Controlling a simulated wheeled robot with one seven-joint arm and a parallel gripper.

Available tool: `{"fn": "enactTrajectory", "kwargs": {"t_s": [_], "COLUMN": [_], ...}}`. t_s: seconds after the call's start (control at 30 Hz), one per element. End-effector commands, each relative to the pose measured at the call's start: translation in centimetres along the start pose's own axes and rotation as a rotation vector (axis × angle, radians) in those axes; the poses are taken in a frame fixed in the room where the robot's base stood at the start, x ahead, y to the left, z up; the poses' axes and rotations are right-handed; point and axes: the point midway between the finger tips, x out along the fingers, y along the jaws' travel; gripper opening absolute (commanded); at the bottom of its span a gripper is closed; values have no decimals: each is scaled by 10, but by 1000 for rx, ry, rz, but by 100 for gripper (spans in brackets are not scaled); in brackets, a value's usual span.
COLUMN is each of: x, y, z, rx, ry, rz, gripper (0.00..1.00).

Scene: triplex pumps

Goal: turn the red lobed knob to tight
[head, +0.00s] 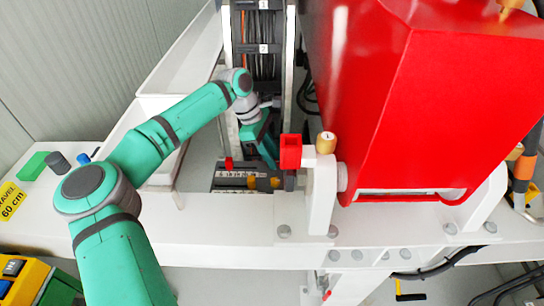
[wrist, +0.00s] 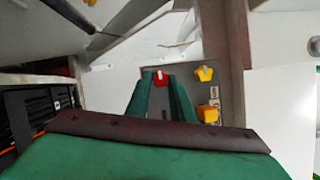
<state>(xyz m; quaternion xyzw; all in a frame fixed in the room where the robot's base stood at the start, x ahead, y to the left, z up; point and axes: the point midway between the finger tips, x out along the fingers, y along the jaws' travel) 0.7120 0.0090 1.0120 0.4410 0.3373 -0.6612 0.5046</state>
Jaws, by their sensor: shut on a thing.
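The red lobed knob (wrist: 160,79) shows in the wrist view between the tips of my gripper's two green fingers, with a pale mark on its top. My gripper (wrist: 161,76) is shut on it, with the fingers on its left and right sides. In the head view my gripper (head: 268,158) reaches down to the panel behind the white beam. I cannot make out the held knob there. The knob's lower sides are hidden by the fingers, and I cannot read its turn position.
Yellow knobs (wrist: 204,74) sit on the grey panel (wrist: 187,104) right of my fingers in the wrist view. In the head view a red handle (head: 229,163) stands at the panel's left. A red block (head: 290,151) and large red housing (head: 420,100) stand to the right.

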Motion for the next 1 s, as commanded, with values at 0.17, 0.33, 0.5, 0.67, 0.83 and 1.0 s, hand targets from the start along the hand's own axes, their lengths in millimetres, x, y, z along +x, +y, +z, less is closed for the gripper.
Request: {"fn": "enactTrajectory", "kwargs": {"t_s": [0.17,0.33,0.5,0.67,0.83,1.0], "x": [1,0,0,0,0,0], "y": [2,2,2,2,2,1], "z": [2,2,2,2,2,1], "rx": [44,61,62,62,61,60], "ry": [-2,-2,-2,-2,-1,0], "rz": [-16,-22,-22,-22,-22,-22], "gripper": [0,0,0,0,40,40]}}
